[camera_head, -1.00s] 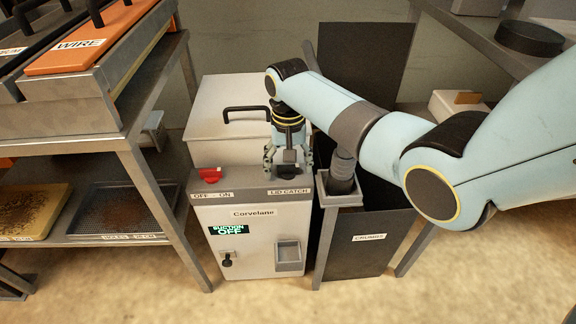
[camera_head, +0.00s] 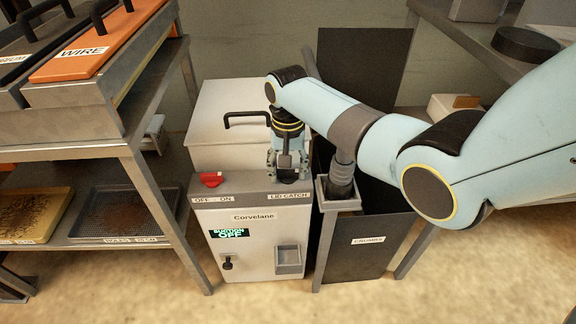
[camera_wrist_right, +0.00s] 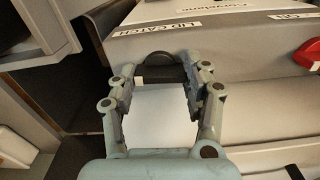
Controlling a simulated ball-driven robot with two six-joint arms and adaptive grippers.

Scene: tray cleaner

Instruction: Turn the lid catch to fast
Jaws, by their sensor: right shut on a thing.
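The machine (camera_head: 262,250) is a pale cabinet marked Corvelane, with a LID CATCH label at the right of its top front. The lid catch (camera_head: 287,178) is a dark knob behind that label, partly hidden by my gripper. In the wrist view the lid catch (camera_wrist_right: 158,68) shows as a dark rounded piece with a bar, between the fingertips. My right gripper (camera_head: 287,166) points down at it and is shut on it; its fingers also show in the wrist view (camera_wrist_right: 158,85). The pale lid (camera_head: 225,105), with a black handle, lies down behind. My left gripper is not in view.
A red switch (camera_head: 211,179) sits left of the catch above OFF and ON labels. The display (camera_head: 229,233) reads SUCTION OFF. A dark crumbs bin (camera_head: 365,262) stands close on the right. A metal rack (camera_head: 150,150) with trays stands on the left.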

